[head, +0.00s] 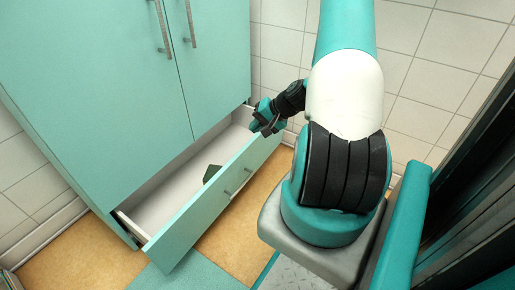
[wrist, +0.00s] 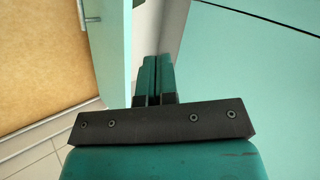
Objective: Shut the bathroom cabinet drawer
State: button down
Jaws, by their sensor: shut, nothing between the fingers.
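The bathroom cabinet (head: 110,90) is a tall teal unit with two doors, on the left in the head view. Its bottom drawer (head: 187,229) stands open, with a teal front and a white inside. A metal handle (head: 240,185) is on the drawer front. My gripper (head: 262,121) is shut and empty near the right end of the drawer, by the top of its front. In the wrist view my gripper's closed fingers (wrist: 159,78) point toward the drawer's white inside, between the drawer front (wrist: 110,45) and the cabinet. Whether they touch the drawer cannot be told.
A small dark green object (head: 211,173) lies in the drawer. The orange-brown floor (head: 235,235) in front of the drawer is clear, with a teal strip at the bottom. A tiled wall (head: 425,75) stands behind, and a dark upright structure (head: 480,190) is at the right.

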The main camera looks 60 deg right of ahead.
jog(key=s+d+f+m+t+h, duration=0.1)
jog(key=s+d+f+m+h, duration=0.2)
jog(key=s+d+f+m, duration=0.35)
jog(key=n+b, duration=0.2)
jog(key=b, duration=0.5)
send_near(252, 147)
jog(key=shift+m, duration=0.25)
jog(key=x, duration=0.6)
jog(key=shift+s+f, duration=0.2)
jog(key=shift+s, duration=0.1)
jog(key=shift+w+a+r+b, duration=0.1)
jog(key=shift+w+b, duration=0.2)
jog(key=shift+w, duration=0.2)
